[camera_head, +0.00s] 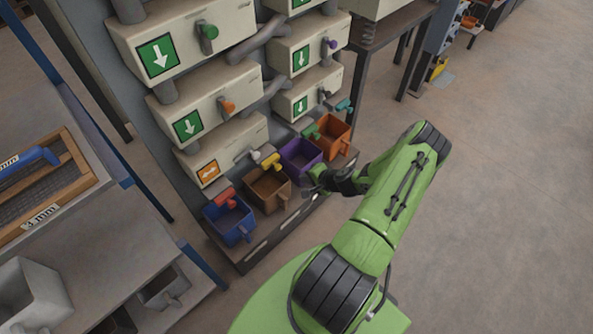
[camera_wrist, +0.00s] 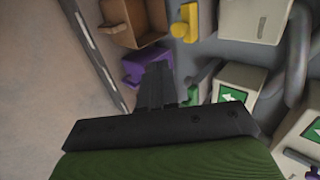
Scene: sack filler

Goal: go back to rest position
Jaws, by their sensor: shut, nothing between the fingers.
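My green arm reaches from the bottom of the head view toward the row of bins. My gripper (camera_head: 312,183) is at the front of the purple bin (camera_head: 300,155), and its fingertips are dark and small there. In the wrist view my gripper (camera_wrist: 157,75) is shut and empty, with its fingers together over the purple bin (camera_wrist: 133,68). The fingers hide part of that bin. I cannot tell whether they touch it.
A blue bin (camera_head: 229,222), a brown bin (camera_head: 268,190) and an orange bin (camera_head: 333,133) share the low shelf. Machine boxes with arrow signs (camera_head: 187,126) rise behind them. A rack with a wooden-framed sieve (camera_head: 50,190) stands at left. Open floor (camera_head: 500,200) lies at right.

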